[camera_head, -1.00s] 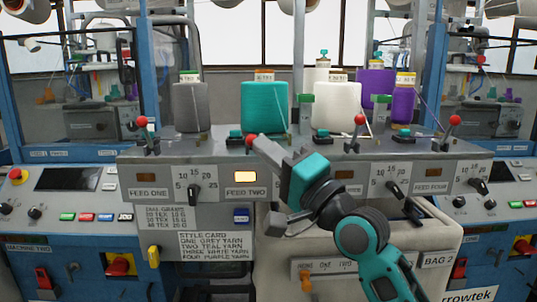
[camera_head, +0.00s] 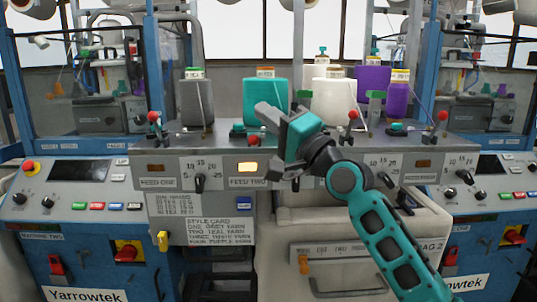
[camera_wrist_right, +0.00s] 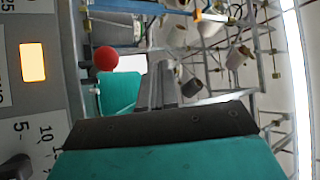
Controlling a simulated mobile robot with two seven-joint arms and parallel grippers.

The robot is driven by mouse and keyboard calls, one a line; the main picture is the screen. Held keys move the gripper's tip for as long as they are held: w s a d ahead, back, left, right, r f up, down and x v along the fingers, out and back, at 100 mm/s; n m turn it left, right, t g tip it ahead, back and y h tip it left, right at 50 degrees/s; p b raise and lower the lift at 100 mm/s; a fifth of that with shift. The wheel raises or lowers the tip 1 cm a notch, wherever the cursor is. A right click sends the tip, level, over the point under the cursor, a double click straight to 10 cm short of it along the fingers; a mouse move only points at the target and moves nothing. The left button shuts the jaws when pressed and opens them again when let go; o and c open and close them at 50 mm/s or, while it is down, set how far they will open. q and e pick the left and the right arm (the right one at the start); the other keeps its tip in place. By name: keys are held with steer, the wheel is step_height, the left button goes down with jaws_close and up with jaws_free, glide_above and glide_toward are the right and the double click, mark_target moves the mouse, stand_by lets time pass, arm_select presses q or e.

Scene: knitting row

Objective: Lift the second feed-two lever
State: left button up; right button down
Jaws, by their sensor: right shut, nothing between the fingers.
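The feed-two lever shows as a red ball knob (camera_head: 253,141) at the shelf's front edge, above the lit FEED TWO lamp (camera_head: 247,168). It sits lower than the other levers' knobs. Its stem is hard to make out. My right gripper (camera_head: 264,111) is shut and empty, above and slightly right of the knob, in front of the teal yarn cone (camera_head: 265,94). In the right wrist view the red knob (camera_wrist_right: 106,58) is left of my closed fingers (camera_wrist_right: 158,85), apart from them. My left gripper is not in view.
Other red-knobbed levers stand upright: feed one (camera_head: 153,117), feed three (camera_head: 353,115) and feed four (camera_head: 443,116). Grey (camera_head: 196,103), white (camera_head: 334,103) and purple (camera_head: 397,99) cones stand behind. A dial (camera_head: 199,183) sits left of FEED TWO.

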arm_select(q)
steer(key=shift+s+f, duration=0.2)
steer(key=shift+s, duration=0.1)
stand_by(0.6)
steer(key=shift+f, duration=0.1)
arm_select(e)
steer(key=shift+s+f, duration=0.1)
steer(key=shift+f, duration=0.05)
